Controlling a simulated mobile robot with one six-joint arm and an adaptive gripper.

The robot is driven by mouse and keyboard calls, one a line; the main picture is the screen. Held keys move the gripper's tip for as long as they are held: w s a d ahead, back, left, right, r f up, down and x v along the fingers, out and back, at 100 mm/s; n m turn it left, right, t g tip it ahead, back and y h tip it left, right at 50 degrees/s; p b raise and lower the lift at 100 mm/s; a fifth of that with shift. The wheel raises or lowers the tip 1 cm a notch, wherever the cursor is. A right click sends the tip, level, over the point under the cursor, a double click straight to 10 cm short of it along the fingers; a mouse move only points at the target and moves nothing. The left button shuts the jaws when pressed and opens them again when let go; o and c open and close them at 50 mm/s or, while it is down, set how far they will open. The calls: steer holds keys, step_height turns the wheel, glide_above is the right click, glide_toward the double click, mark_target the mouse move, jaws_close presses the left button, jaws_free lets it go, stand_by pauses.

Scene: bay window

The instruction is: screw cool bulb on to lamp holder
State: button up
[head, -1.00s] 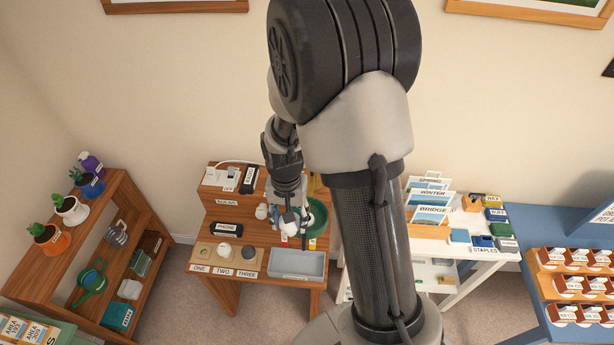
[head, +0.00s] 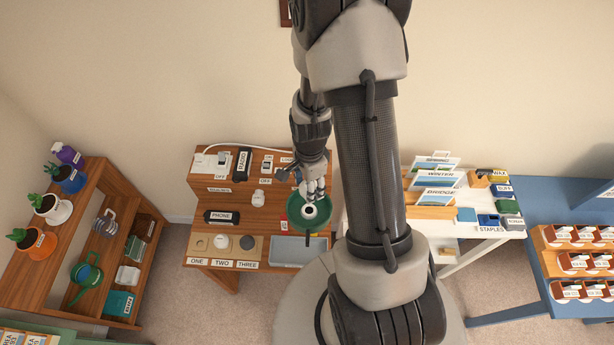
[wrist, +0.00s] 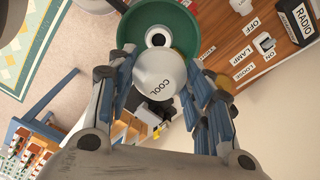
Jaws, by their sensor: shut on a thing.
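My gripper (wrist: 163,88) is shut on the cool bulb (wrist: 158,72), a white bulb lettered COOL, between its blue-grey fingers. The bulb's base is hidden in the wrist view. The lamp is a green bowl-shaped shade (wrist: 128,30) with a white, dark-centred lamp holder (wrist: 158,36) inside. In the wrist view the bulb overlaps the holder's near edge; contact cannot be told. In the head view my gripper (head: 314,190) is over the back right part of the green shade (head: 295,222), just behind the holder (head: 309,210).
Another white bulb (head: 258,199) stands left of the lamp. A phone (head: 221,217), a radio (head: 242,164) and a grey tray (head: 290,252) share the wooden table. A lamp switch (wrist: 265,43) is beside the shade. Shelves and another table flank it.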

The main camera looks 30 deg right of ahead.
steer(key=shift+s+a, duration=0.1)
steer(key=shift+s, duration=0.15)
step_height(320, 180, down, 6)
steer(key=b, duration=0.5)
steer(key=shift+w+r, duration=0.1)
steer(key=shift+f+b, duration=1.25)
steer(key=shift+b, duration=0.4)
stand_by(1.6)
steer(key=o, duration=0.7)
step_height(320, 180, up, 12)
steer(key=shift+r, duration=0.1)
stand_by(0.4)
stand_by(0.5)
